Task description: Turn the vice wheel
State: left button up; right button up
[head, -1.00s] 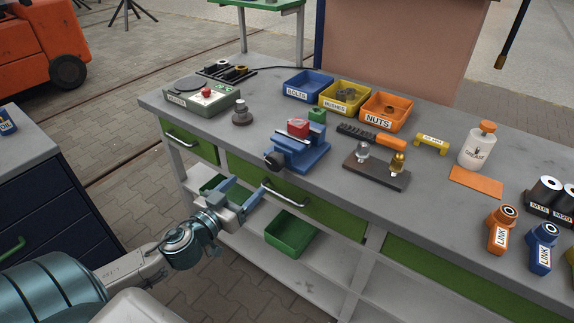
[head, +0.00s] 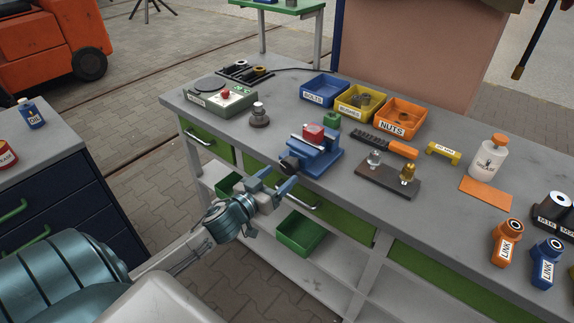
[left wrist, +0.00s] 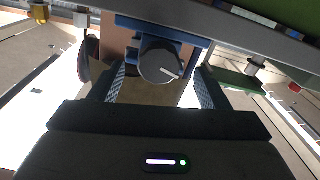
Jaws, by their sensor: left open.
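The blue vice (head: 316,157) stands at the front edge of the workbench, with a red block (head: 313,133) at its jaws. Its dark round wheel (head: 289,162) faces the front edge. In the left wrist view the wheel (left wrist: 160,62) shows as a dark grey disc with a light line, between my two fingers. My left gripper (head: 277,184) is open and empty, just in front of and below the wheel in the head view. I cannot tell whether either finger touches the wheel. My right gripper is not in view.
The workbench (head: 225,137) also carries a dark block with two fittings (head: 388,179), a grey device (head: 220,99), a small knob-topped piece (head: 259,115) and labelled bins (head: 398,118). A green drawer front with a handle (head: 297,195) lies below the vice.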

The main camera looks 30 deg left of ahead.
aim_at(287, 170)
pick_arm(q)
jog(key=shift+w+d+r+p, duration=0.15)
jog(key=shift+w+p, duration=0.2)
jog(key=shift+w, duration=1.8)
jog(key=c, duration=1)
